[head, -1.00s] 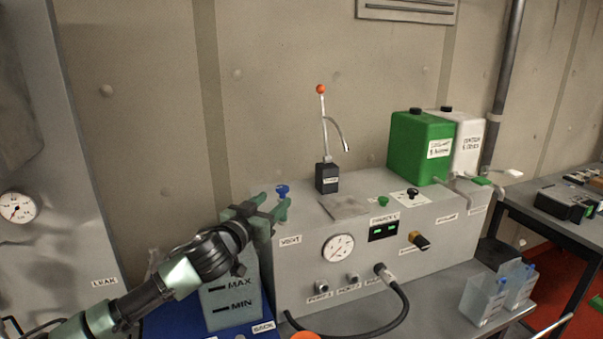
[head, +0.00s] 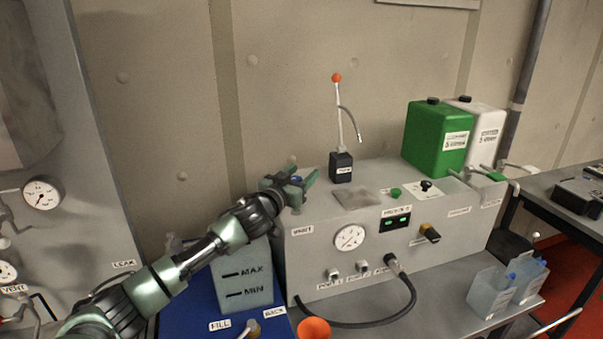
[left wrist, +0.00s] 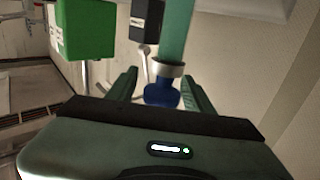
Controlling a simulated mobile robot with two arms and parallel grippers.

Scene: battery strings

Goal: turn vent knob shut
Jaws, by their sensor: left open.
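The blue vent knob (head: 296,180) sits at the top left end of the grey console (head: 440,222), above a label reading VENT. My left gripper (head: 290,183) is open at the knob, with its green fingers on either side. In the left wrist view, the blue knob (left wrist: 160,94) shows between the spread fingers of the gripper (left wrist: 160,84), below a pale collar. I cannot tell whether either finger touches it. My right gripper is not in view.
A lever with an orange ball (head: 337,78) stands behind the knob to the right. A green canister (head: 430,140) and a white one (head: 486,135) stand farther right. A MAX/MIN tank (head: 246,280) is below my left arm. An orange cup (head: 314,329) is in front.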

